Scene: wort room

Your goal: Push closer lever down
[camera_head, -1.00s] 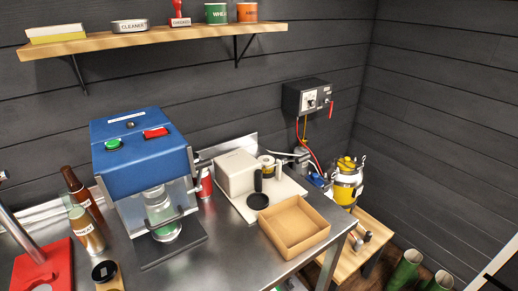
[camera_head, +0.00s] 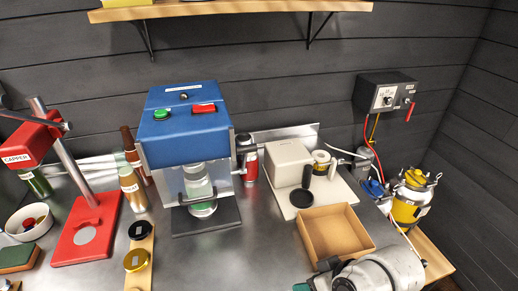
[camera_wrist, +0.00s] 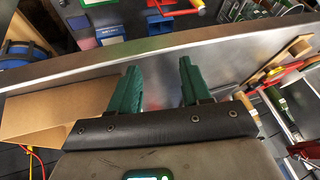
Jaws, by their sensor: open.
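No part in view is labelled closer. A red stand labelled CAPPER (camera_head: 22,158) is at the left of the steel bench in the head view, with a grey post and a dark lever (camera_head: 35,120) across its top. The blue machine (camera_head: 185,122) at the middle has a green button, a red switch and a clear front with a bar handle (camera_head: 200,200). I cannot tell which is the closer. My gripper (camera_head: 315,277) is at the lower right, by the cardboard box and away from both machines. In the wrist view its green fingers (camera_wrist: 160,88) stand apart, with nothing between them.
The open cardboard box (camera_head: 335,255) lies in front of a beige device (camera_head: 290,165) with a black round paddle. Bottles (camera_head: 132,187), a bowl (camera_head: 28,222) and a jar board (camera_head: 140,262) crowd the left. A shelf (camera_head: 230,12) hangs above.

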